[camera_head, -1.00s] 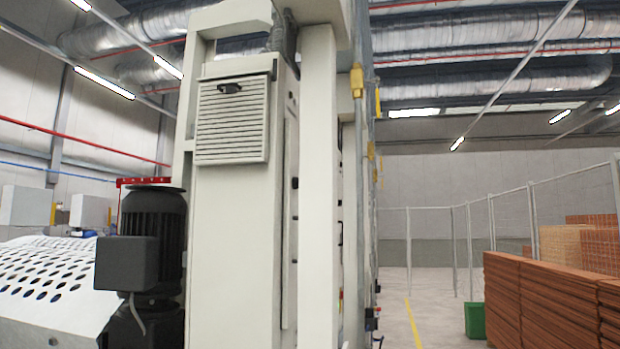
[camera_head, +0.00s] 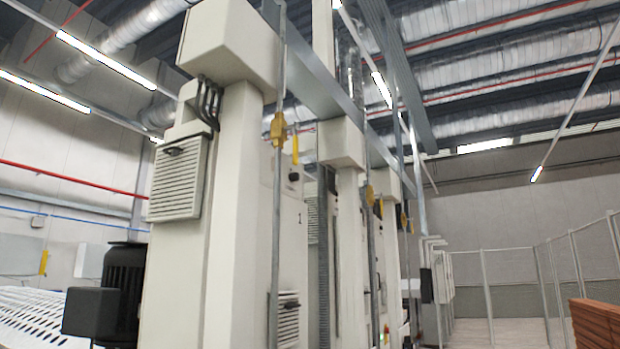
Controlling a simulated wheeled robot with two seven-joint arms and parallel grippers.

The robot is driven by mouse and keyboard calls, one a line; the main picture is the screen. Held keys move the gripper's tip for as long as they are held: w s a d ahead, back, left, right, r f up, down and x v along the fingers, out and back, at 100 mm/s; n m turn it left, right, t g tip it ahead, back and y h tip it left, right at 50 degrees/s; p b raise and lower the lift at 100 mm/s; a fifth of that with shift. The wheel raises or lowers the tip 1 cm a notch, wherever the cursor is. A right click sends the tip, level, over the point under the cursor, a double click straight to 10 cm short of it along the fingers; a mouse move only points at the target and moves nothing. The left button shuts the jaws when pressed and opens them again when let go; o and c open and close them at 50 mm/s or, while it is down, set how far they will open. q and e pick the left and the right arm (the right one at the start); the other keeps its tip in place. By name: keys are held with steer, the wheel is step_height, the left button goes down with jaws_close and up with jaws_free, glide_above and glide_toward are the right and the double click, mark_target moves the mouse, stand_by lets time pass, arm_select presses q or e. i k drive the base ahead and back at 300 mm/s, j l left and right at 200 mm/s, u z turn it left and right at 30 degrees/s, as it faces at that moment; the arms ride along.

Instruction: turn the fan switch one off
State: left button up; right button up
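No part clearly marked as fan switch one can be made out. A tall cream machine column (camera_head: 238,200) stands left of centre, with a louvred vent (camera_head: 180,178) on its upper left face. Behind it, a cream cabinet (camera_head: 291,235) bears a small dark knob or button near its top and a mark like a "1" below. I cannot tell whether that dark part is a switch. Yellow fittings (camera_head: 278,128) sit on thin vertical pipes along the machine row. Neither of my grippers is in view.
A black motor (camera_head: 123,280) and a white perforated cover (camera_head: 28,318) are at the lower left. Stacked brown boards (camera_head: 596,322) and a mesh fence (camera_head: 515,290) stand at the right. Pale floor shows between the machine row and the fence.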

mark_target(293, 176)
steer(key=i+l, duration=0.3)
steer(key=i+l+u, duration=0.1)
steer(key=i+l, duration=0.15)
steer(key=l, duration=0.2)
steer(key=i+l, duration=0.25)
steer(key=l, duration=0.15)
steer(key=i+l, duration=0.3)
steer(key=l+u, duration=0.05)
